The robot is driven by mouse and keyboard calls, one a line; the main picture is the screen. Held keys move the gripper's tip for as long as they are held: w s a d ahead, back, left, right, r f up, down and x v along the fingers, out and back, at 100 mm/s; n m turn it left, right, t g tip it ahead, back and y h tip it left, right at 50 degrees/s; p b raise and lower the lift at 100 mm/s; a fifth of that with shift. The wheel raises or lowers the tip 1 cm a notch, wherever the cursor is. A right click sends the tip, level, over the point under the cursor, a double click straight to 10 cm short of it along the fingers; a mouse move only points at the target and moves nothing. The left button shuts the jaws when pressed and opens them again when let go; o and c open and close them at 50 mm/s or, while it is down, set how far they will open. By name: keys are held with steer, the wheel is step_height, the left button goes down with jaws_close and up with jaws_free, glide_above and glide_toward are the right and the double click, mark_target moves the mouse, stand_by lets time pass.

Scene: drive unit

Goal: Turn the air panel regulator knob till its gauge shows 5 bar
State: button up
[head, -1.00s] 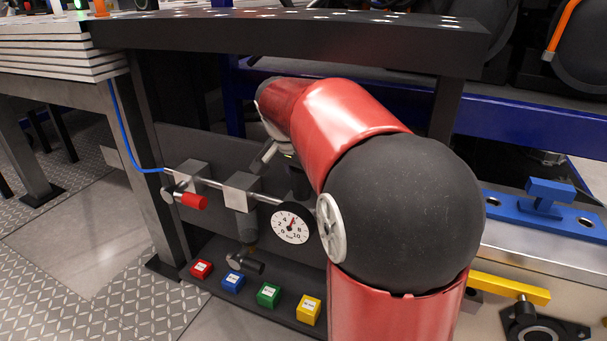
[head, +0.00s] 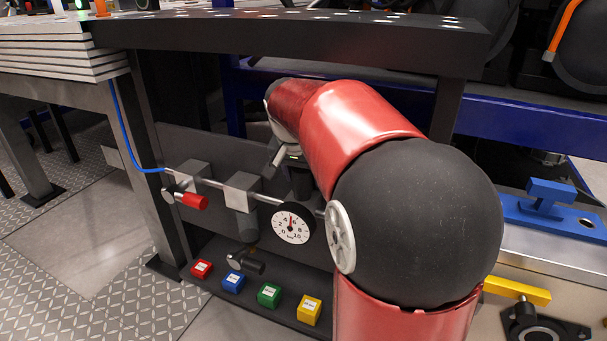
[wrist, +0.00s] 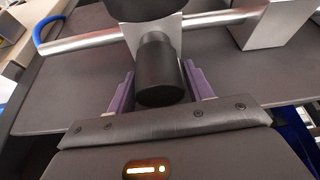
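The air panel's round white gauge (head: 291,223) faces me in the head view. Its red needle points almost straight up, between the 4 and the 6, at about 5. The black regulator knob (wrist: 160,72) stands in the middle of the wrist view, below a larger dark round part. In the head view my gripper (head: 283,157) is above and behind the gauge, and the arm hides part of the panel. The knob is hard to make out there.
A metal pipe (head: 267,199) with grey blocks runs across the panel. A red-handled valve (head: 194,201) is at its left. Red, blue, green and yellow (head: 309,310) blocks lie on the ledge below. A dark shelf (head: 300,40) overhangs the panel.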

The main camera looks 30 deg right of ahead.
steer(key=p+v, duration=0.1)
steer(key=v, duration=0.7)
stand_by(0.5)
steer(key=s+a+f+n+t+y+p, duration=0.1)
steer(key=s+a+f+n, duration=0.3)
steer(key=s, duration=0.6)
steer(key=s+a+f+n+t+y+p, duration=0.1)
steer(key=s+a+f+n, duration=0.3)
steer(key=s+a, duration=0.4)
steer(key=shift+s+a+f+n+y, duration=0.25)
steer(key=shift+s+f+n+y, duration=0.15)
steer(key=shift+s+n+y, duration=0.4)
stand_by(1.7)
